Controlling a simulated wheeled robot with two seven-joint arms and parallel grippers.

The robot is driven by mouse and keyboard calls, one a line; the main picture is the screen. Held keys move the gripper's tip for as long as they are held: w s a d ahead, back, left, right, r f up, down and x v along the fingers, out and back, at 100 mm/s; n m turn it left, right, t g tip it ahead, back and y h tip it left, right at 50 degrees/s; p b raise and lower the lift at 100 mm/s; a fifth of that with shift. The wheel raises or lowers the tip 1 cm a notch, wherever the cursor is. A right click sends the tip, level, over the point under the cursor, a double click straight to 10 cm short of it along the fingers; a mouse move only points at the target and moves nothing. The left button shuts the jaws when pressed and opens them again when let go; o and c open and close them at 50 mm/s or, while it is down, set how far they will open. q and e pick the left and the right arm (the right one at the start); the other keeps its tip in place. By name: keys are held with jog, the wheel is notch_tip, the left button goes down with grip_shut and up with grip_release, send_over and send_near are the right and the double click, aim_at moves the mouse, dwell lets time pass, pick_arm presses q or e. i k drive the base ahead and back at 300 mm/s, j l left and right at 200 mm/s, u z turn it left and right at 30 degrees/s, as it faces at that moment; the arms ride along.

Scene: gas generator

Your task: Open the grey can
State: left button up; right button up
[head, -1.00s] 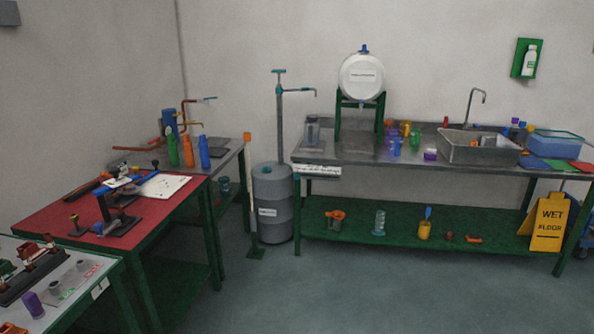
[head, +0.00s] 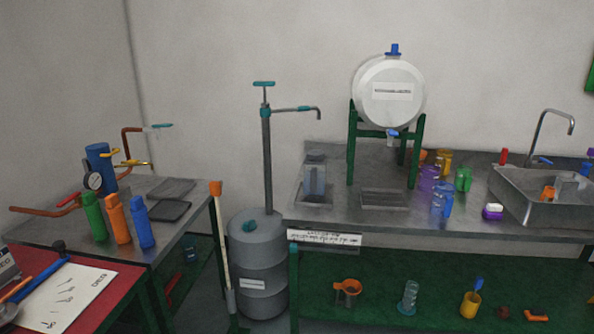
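A large grey drum (head: 262,268) stands on the floor between the left bench and the right bench. It is the most can-like grey thing in view. It has a white label on its front and a small teal cap (head: 249,226) on its top. A tall grey pump (head: 267,160) with a teal handle and a side spout rises from the drum's top. Neither of my grippers is in view.
The steel bench (head: 340,215) stands right of the drum, with a grey see-through container (head: 314,176) and a white barrel (head: 388,92) on a green stand. An orange-topped pole (head: 220,235) stands just left of the drum. A metal table (head: 170,240) with bottles is at left.

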aim_at(314, 176)
jog(key=i+z, duration=0.1)
jog(key=i, duration=0.6)
jog(key=i+j+z, duration=0.1)
jog(key=i, duration=0.55)
jog(key=i+j+z, duration=0.15)
jog(key=i, duration=0.5)
jog(key=j, duration=0.1)
